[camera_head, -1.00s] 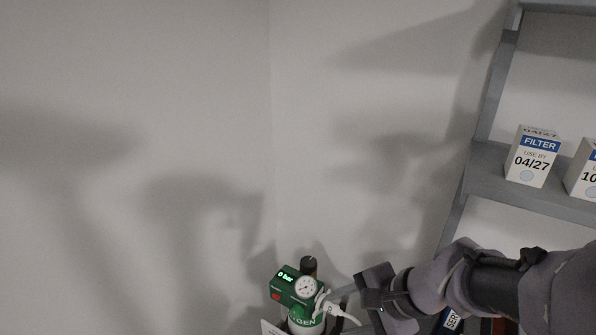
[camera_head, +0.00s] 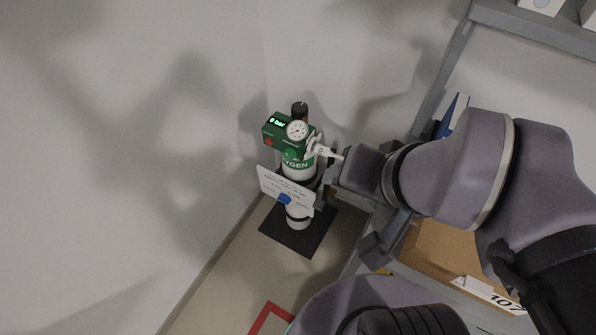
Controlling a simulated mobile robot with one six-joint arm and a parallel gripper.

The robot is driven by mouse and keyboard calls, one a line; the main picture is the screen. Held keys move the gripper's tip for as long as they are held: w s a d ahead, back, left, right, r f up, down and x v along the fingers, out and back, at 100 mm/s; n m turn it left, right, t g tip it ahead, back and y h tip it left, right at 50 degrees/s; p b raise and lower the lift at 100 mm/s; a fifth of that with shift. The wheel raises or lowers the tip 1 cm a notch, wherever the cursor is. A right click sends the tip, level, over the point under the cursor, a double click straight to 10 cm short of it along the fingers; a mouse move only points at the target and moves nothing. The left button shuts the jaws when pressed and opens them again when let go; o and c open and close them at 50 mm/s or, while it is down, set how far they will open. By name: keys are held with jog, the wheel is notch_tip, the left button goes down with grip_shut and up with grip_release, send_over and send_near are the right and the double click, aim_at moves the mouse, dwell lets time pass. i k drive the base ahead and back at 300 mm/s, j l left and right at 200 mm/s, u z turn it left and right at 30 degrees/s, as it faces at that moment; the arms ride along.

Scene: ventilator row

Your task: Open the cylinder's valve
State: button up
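A white oxygen cylinder (camera_head: 299,172) with a green label band stands upright in the corner in the head view. On top is a green regulator block (camera_head: 274,134) with a lit display reading "0 bar", a round white gauge (camera_head: 297,131) and a black knob (camera_head: 299,110). A green round knob (camera_head: 290,154) shows below the gauge. A white fitting (camera_head: 322,151) sticks out to the right. My gripper (camera_head: 347,166) is just right of this fitting, close to it; contact cannot be told. Its fingers are not clear enough to show whether it is open.
A white card (camera_head: 286,189) hangs on the cylinder's front. A black mat (camera_head: 281,234) lies under it. Walls close in behind and left. A grey shelf (camera_head: 545,32) with a cardboard box (camera_head: 440,250) stands at right. Red floor tape (camera_head: 268,312) marks the floor in front.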

aim_at(299, 110)
jog(key=i+j, duration=0.45)
jog(key=j, duration=0.3)
jog(key=i+j, duration=0.25)
jog(key=j, duration=0.1)
